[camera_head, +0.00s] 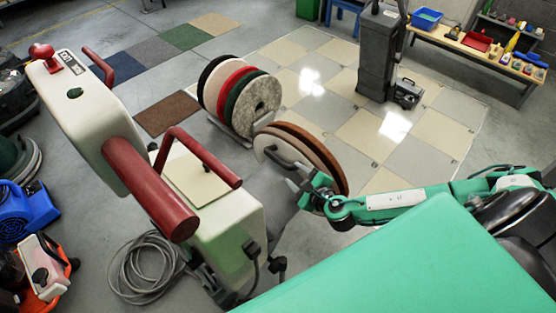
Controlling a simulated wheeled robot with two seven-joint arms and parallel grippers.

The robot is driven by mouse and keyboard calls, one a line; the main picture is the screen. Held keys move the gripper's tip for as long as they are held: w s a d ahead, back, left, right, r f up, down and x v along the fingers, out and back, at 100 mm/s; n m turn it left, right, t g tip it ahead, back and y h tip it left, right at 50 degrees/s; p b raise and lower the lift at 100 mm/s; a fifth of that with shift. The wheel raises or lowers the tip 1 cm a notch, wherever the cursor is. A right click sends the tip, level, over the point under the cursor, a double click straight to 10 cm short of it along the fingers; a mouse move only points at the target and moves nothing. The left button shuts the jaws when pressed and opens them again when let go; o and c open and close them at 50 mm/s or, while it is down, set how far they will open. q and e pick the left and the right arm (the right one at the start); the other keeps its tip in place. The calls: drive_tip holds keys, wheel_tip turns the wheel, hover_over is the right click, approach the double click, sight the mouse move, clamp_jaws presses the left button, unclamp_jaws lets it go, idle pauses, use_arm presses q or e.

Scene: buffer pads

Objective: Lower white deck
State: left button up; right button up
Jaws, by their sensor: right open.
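A cream-white machine stands at the left. Its upper white head (85,95) carries a red knob and a thick dark red bar. Its lower white body (228,232) has a flat cream plate on top and a red handle (195,152) above it. I cannot tell which part is the deck. The machine's underside is hidden. My right gripper (297,178) is open, just right of the lower body, in front of a brown and pale round pad pair (325,160). I cannot tell whether it touches the pads. My left gripper is not in view.
A rack of upright round pads (240,98) stands behind. A coiled grey cable (145,268) lies on the floor by the machine. A blue blower (27,210) is at far left. A dark upright machine (378,55) and a bench (480,50) stand behind. The tiled floor is mostly clear.

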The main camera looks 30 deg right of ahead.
sight(280, 161)
drive_tip(key=x, duration=1)
drive_tip(key=shift+f, duration=0.1)
clamp_jaws()
